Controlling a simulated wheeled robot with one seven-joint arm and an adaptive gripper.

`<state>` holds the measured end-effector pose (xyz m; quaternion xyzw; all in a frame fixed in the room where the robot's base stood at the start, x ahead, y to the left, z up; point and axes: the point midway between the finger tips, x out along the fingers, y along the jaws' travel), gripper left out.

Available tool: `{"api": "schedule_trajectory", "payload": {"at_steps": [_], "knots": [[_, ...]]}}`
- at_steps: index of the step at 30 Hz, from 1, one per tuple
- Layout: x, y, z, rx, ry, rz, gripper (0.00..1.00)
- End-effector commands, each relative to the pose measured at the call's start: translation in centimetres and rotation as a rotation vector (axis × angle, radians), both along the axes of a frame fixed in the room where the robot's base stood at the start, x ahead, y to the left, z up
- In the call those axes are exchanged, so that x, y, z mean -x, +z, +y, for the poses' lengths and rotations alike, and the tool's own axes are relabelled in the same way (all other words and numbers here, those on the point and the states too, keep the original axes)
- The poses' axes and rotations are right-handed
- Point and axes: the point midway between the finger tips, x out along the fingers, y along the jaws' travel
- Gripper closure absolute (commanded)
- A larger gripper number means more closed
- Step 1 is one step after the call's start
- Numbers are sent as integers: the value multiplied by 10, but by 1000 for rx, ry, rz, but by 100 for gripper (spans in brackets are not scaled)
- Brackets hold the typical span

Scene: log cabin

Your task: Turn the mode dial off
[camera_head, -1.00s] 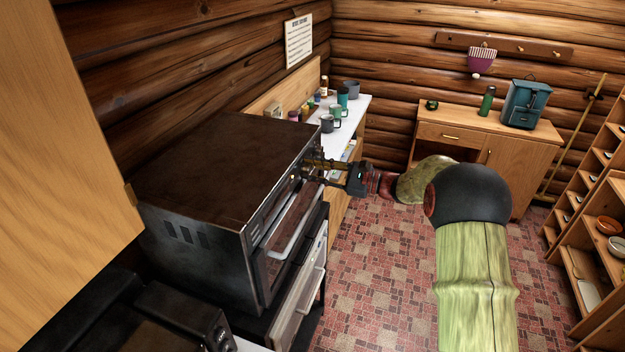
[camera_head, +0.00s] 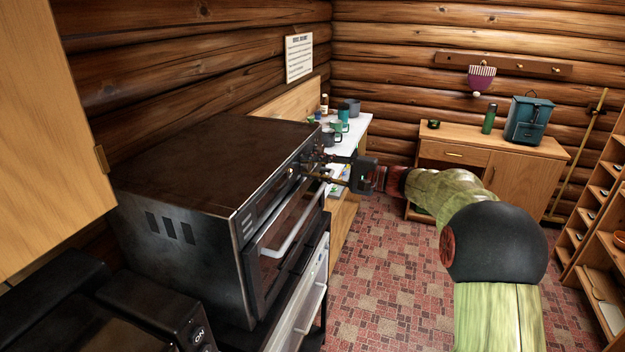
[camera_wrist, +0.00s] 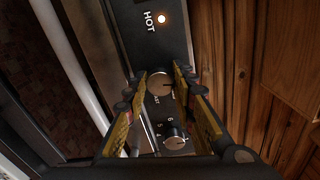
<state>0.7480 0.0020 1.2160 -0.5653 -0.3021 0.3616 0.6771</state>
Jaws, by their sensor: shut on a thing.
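The dark toaster oven (camera_head: 200,170) stands at the left with its control panel on the right end of its front. In the wrist view a round dial (camera_wrist: 159,83) with a pale face and a dark mark sits between my fingertips, with partly hidden lettering beside it. A second dial (camera_wrist: 173,136) with numbers around it lies lower, between the finger bases. My gripper (camera_wrist: 162,82) is shut on the upper dial, its gold-padded fingers on either side. In the head view my gripper (camera_head: 318,168) reaches the panel from the right; the dials there are too small to read.
A lit lamp (camera_wrist: 161,19) glows beside the word HOT on the panel. The oven door handle (camera_head: 297,222) runs along the front, close to my gripper. Mugs (camera_head: 335,128) stand on the white counter behind. The tiled floor (camera_head: 375,270) is open.

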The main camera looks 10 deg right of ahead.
Motion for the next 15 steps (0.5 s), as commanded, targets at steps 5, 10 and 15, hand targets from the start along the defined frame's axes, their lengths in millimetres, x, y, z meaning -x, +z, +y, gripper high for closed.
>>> {"api": "schedule_trajectory", "payload": {"at_steps": [5,10,15], "knots": [[0,-6,0,57,1,-80,99],[0,-5,0,90,0,-129,99],[0,-4,0,106,0,-153,99]]}}
